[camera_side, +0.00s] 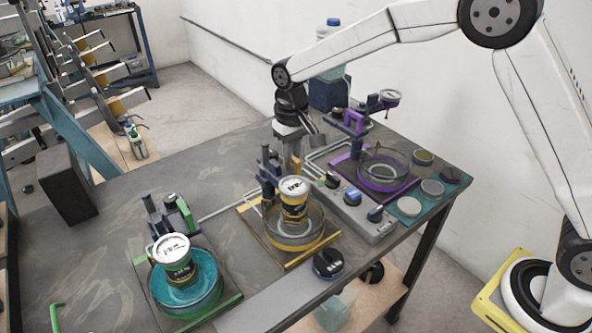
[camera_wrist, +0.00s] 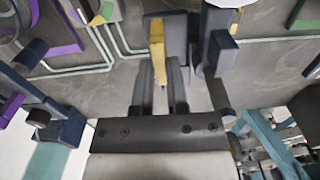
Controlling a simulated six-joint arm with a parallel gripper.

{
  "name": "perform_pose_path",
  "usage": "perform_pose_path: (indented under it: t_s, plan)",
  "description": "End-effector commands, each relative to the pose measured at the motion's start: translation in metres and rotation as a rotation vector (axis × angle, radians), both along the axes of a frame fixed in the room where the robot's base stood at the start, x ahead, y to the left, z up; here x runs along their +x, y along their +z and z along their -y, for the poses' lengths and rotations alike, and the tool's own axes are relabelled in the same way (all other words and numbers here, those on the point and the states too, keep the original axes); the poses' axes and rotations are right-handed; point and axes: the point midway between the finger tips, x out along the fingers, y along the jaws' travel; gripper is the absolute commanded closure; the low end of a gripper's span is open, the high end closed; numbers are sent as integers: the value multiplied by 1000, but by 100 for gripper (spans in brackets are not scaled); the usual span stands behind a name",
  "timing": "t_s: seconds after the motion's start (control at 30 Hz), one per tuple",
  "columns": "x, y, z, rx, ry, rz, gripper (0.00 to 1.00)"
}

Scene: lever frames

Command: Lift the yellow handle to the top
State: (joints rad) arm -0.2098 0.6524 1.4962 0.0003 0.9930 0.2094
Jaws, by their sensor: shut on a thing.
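The yellow handle (camera_wrist: 157,48) shows in the wrist view as a narrow yellow bar between my two dark fingers. My gripper (camera_wrist: 160,82) is shut on it. In the side view my gripper (camera_side: 293,158) points down behind the yellow station, and its fingers largely hide the handle. The yellow station has a dark post (camera_side: 268,168), a yellow-edged base (camera_side: 262,238) and a round clear dish (camera_side: 318,222).
A green station (camera_side: 232,301) with a can (camera_side: 176,262) stands at front left. A purple station (camera_side: 352,118) stands at back right. A grey control box (camera_side: 345,212) with knobs lies right of the yellow station. A black knob (camera_side: 328,263) is near the front edge. The table's left is mostly clear.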

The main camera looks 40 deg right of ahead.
Motion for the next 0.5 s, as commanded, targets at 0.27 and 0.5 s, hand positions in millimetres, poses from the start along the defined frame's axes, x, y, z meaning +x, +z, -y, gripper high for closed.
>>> perform_pose_path:
  t_s: [0.27,0.5]
  plan:
    - [2,42,0,2,0,10,100]
    - [1,54,0,1,0,8,100]
